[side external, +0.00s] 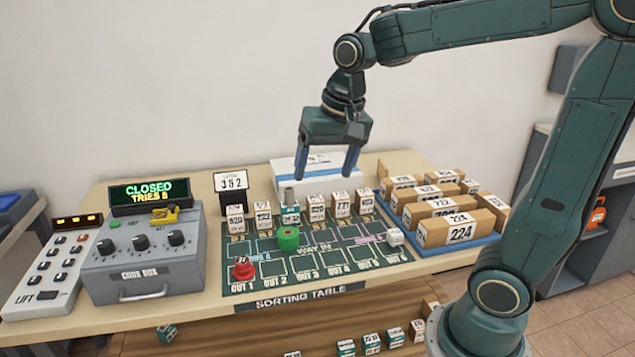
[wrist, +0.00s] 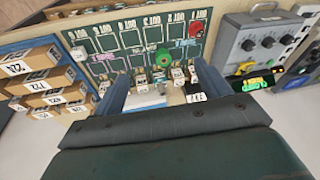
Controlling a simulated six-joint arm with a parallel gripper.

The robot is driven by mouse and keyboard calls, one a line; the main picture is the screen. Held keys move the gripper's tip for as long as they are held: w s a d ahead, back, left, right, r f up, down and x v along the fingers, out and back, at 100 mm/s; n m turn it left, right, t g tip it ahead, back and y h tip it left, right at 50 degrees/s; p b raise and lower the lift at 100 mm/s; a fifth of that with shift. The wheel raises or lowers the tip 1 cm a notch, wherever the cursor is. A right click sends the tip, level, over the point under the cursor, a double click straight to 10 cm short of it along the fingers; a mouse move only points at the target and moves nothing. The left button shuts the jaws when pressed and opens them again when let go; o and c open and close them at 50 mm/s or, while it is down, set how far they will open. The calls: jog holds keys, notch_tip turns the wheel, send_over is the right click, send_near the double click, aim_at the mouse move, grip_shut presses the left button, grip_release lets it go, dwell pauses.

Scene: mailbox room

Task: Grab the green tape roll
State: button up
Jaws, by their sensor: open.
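The green tape roll (side external: 288,238) lies on the dark green sorting mat (side external: 330,278), left of the words WAY IN. It also shows in the wrist view (wrist: 164,57), beyond my fingers and near the middle. My gripper (side external: 326,172) is open and empty, with its two blue fingers spread. It hangs well above the back of the table, behind and above the tape roll and over a white box. In the wrist view my fingers (wrist: 158,95) stand on either side of the row of small numbered boxes.
Several small numbered boxes (side external: 317,207) stand behind the roll. A red piece (side external: 243,268) and a white die (side external: 396,236) are on the mat. The grey code box (side external: 146,255) stands left; a blue tray (side external: 458,247) of cartons right.

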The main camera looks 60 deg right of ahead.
jog(key=w+d+f+m+g, duration=0.1)
jog(key=w+d+f+m, duration=0.35)
jog(key=w, duration=0.35)
jog(key=m+g, duration=0.2)
jog(key=m, duration=0.2)
send_over(288, 232)
notch_tip(288, 232, down, 8)
jog(key=f, duration=0.8)
jog(key=shift+s+a+f, duration=0.15)
jog(key=shift+s, duration=0.1)
jog(key=shift+f, duration=0.2)
jog(key=shift+w+f, duration=0.2)
jog(key=shift+f, duration=2.4)
jog(key=c, duration=1.1)
